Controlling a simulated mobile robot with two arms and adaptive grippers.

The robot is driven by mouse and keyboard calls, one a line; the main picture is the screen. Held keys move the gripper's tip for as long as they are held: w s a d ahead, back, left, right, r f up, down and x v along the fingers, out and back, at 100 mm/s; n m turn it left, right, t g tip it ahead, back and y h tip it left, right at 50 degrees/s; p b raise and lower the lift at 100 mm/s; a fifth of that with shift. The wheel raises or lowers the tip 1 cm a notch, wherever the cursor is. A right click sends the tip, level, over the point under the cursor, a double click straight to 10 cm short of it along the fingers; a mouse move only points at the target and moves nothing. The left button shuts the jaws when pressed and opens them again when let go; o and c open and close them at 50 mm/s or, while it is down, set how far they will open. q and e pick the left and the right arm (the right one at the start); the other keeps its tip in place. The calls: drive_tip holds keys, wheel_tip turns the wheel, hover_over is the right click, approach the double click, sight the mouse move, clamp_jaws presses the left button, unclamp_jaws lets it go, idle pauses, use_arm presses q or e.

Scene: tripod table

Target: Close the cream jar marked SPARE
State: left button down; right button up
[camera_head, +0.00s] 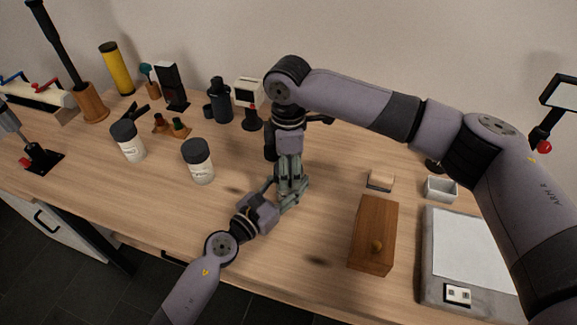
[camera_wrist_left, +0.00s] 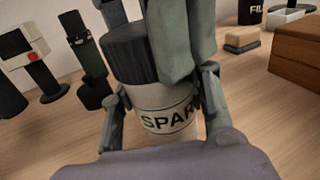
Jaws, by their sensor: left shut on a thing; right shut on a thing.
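The cream jar marked SPARE (camera_wrist_left: 165,122) stands upright in the left wrist view, with a dark ribbed lid (camera_wrist_left: 138,62) on its top. I cannot tell how tightly the lid sits. My left gripper (camera_head: 287,196) is shut on the jar body, one finger on each side in the left wrist view. My right gripper (camera_head: 289,168) comes down from above and is shut on the lid; its green-grey fingers cover part of lid and jar. In the head view the two grippers hide almost all of this jar.
Two other dark-lidded jars, a left one (camera_head: 131,148) and a nearer one (camera_head: 201,170), stand to the left. A wooden box (camera_head: 373,228), a small block (camera_head: 380,180), a white tray (camera_head: 440,190) and a grey panel (camera_head: 470,250) lie to the right. Dark bottle (camera_head: 220,103) stands behind.

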drive_tip(key=c, duration=0.5)
drive_tip(key=o, duration=1.3)
drive_tip(key=shift+r, duration=0.1)
wheel_tip(320, 180, up, 12)
drive_tip(key=shift+f, duration=0.1)
use_arm(q)
drive_tip(key=c, duration=0.8)
unclamp_jaws()
drive_tip(key=shift+s, duration=0.1)
drive_tip(key=v, duration=1.2)
drive_tip(key=shift+d, duration=0.1)
